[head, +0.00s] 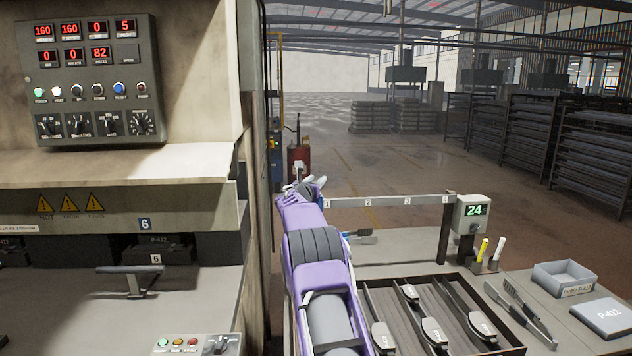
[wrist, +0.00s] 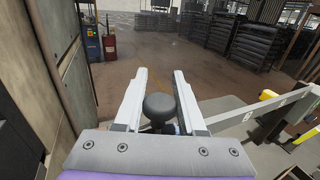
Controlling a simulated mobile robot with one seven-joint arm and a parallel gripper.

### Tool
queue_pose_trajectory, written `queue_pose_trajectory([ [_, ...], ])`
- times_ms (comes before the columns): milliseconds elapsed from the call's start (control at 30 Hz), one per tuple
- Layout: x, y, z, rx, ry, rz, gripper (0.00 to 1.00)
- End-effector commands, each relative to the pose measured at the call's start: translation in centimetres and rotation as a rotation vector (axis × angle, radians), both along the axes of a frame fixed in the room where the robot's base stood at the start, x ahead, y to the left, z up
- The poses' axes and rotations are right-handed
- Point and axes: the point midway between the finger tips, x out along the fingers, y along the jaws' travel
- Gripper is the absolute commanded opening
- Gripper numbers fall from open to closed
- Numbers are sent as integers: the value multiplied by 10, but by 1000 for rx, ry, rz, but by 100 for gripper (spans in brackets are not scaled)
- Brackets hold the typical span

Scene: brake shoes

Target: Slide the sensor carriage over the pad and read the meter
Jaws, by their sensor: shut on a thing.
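My gripper (wrist: 161,74) is shut on a round black knob (wrist: 158,107), which sits between its two pale fingers in the wrist view. I take the knob to be the sensor carriage's handle; the carriage body is hidden. In the head view my gripper (head: 308,184) is at the left end of the grey rail (head: 385,201), beside mark 1. The rail carries marks 1 to 4. A dark pad (head: 360,237) lies on the bench below the rail, its left part hidden by my arm. The meter (head: 473,213) at the rail's right end reads 24 in green.
A divided tray (head: 505,325) holds several brake shoes in front of the rail. The press (head: 105,170) closes off the left.

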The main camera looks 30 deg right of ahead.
Motion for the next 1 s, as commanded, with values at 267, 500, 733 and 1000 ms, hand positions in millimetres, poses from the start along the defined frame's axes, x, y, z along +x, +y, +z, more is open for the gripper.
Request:
queue_pose_trajectory([
  [267,-26,-53,-4,-6,-2,-8,0],
  [500,-52,-107,-1,-3,-1,-5,0],
  [733,-59,-121,0,-1,1,1,0],
  [1000,-58,-121,0,0,0,1,45],
])
